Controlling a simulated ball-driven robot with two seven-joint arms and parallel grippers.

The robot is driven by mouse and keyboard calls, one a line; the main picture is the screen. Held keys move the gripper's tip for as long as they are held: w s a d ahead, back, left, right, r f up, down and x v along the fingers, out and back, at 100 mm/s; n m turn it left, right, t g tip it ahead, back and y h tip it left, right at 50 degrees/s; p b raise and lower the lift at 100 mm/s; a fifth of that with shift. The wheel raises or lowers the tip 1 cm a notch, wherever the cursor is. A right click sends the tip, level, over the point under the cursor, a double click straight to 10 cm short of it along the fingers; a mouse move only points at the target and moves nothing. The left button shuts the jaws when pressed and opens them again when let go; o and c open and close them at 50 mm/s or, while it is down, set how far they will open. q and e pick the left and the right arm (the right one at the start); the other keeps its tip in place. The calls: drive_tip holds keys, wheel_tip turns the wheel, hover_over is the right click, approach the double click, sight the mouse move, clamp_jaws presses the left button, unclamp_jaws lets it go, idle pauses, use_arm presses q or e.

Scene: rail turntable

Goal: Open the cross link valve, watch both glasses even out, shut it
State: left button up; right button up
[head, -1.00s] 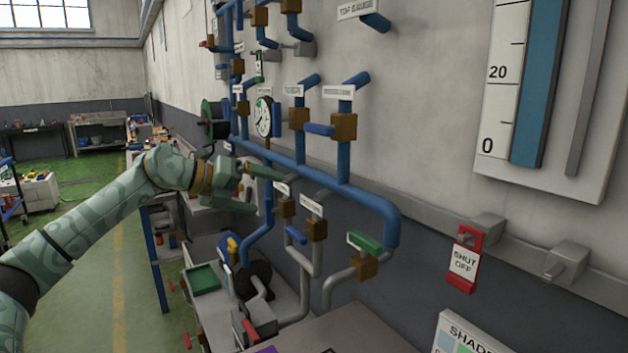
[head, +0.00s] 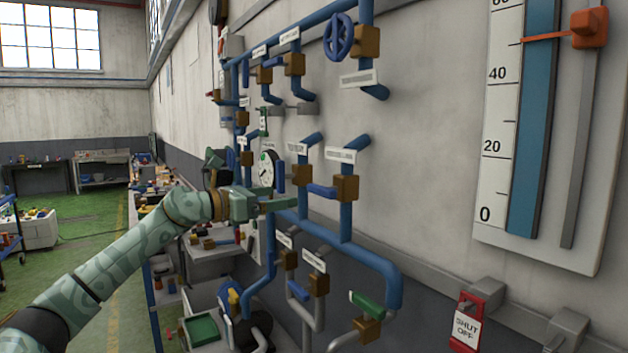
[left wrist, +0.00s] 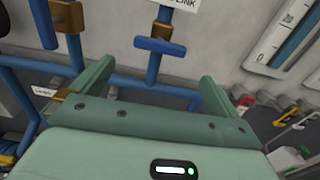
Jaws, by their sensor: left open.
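The valve labelled "…LINK" in the left wrist view has a brown body (head: 346,188) and a blue lever (head: 321,190). Its label in the head view (head: 340,154) is too small to read. The lever lies crosswise to its upright blue pipe, also in the left wrist view (left wrist: 160,46). My left gripper (head: 280,203) is open and empty, left of this valve; its fingers (left wrist: 156,72) stand apart below the lever, not touching it. One tall glass (head: 535,120) shows blue liquid beside a scale; it also shows in the left wrist view (left wrist: 298,35). My right gripper is not in view.
Other valves crowd the pipes, including one with a green lever (head: 366,303) below and a blue handwheel (head: 339,37) above. A round dial (head: 267,168) sits behind my gripper. An orange slider (head: 588,27) stands beside the glass.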

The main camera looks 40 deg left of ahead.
sight(317, 191)
use_arm(q)
drive_tip(key=p+x, duration=0.3)
drive_tip(key=x, duration=0.8)
drive_tip(key=shift+w+d, duration=0.1)
drive_tip(key=shift+w, duration=0.15)
drive_tip(key=shift+f, duration=0.1)
drive_tip(key=shift+c, duration=0.3)
drive_tip(key=c, duration=0.6)
